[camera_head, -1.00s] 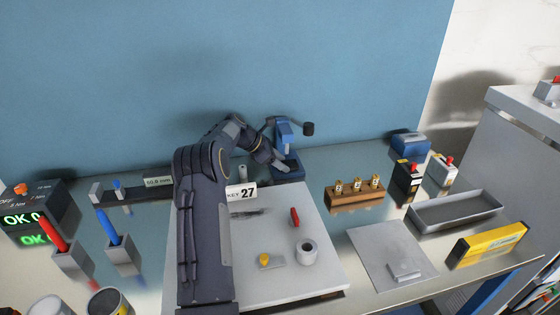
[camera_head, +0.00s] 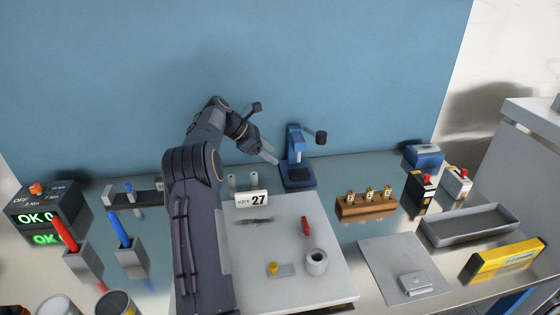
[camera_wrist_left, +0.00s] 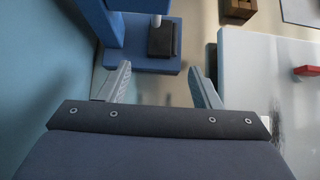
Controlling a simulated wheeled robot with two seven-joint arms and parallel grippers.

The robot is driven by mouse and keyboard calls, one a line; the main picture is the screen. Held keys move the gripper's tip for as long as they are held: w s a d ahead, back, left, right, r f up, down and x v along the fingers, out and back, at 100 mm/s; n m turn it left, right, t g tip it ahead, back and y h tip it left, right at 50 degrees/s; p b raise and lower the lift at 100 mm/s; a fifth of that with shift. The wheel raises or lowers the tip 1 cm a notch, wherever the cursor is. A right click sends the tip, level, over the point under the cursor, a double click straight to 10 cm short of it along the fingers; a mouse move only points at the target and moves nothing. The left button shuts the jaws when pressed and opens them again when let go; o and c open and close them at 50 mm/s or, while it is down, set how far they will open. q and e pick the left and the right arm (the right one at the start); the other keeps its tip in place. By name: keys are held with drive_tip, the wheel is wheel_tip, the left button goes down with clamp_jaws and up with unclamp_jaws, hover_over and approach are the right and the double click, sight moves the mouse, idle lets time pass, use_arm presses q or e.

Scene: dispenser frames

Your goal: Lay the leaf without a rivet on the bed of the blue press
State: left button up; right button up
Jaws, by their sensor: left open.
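The blue press (camera_head: 296,150) stands at the back of the table, with a dark pad (camera_head: 300,172) on its bed. The pad also shows in the left wrist view (camera_wrist_left: 164,40); I cannot make out a separate leaf on it. My left gripper (camera_head: 272,160) is open and empty just left of the press, apart from it. Its spread fingers show in the left wrist view (camera_wrist_left: 160,80). A small grey plate (camera_head: 416,286) lies on the grey mat at right. Another small plate (camera_head: 288,270) with a yellow knob lies on the white board. I cannot tell which leaf lacks a rivet. My right gripper is out of view.
The white board (camera_head: 240,285) holds a KEY 27 card (camera_head: 252,199), a red piece (camera_head: 306,226), a grey ring (camera_head: 316,262) and a thin dark item (camera_head: 255,220). A wooden block (camera_head: 366,206) with brass pieces and an empty grey tray (camera_head: 470,226) stand at right.

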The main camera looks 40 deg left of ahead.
use_arm(q)
drive_tip(key=s+d+r+m+g, duration=0.1)
drive_tip(key=s+d+r+m, duration=0.4)
drive_tip(key=d, duration=0.4)
drive_tip(key=s+d+r+m, duration=0.5)
drive_tip(key=d+r+m, duration=0.1)
drive_tip(key=d, duration=0.4)
drive_tip(key=s+d+f+m+y, duration=0.1)
drive_tip(key=s+d+f+m, duration=0.4)
drive_tip(key=s, duration=0.6)
drive_tip(key=s+d+f+m, duration=0.5)
drive_tip(key=s+d+m, duration=0.5)
drive_tip(key=s+d, duration=0.1)
drive_tip(key=shift+d+f+m+y, duration=0.3)
drive_tip(key=shift+f+y, duration=0.05)
drive_tip(key=shift+y, duration=0.05)
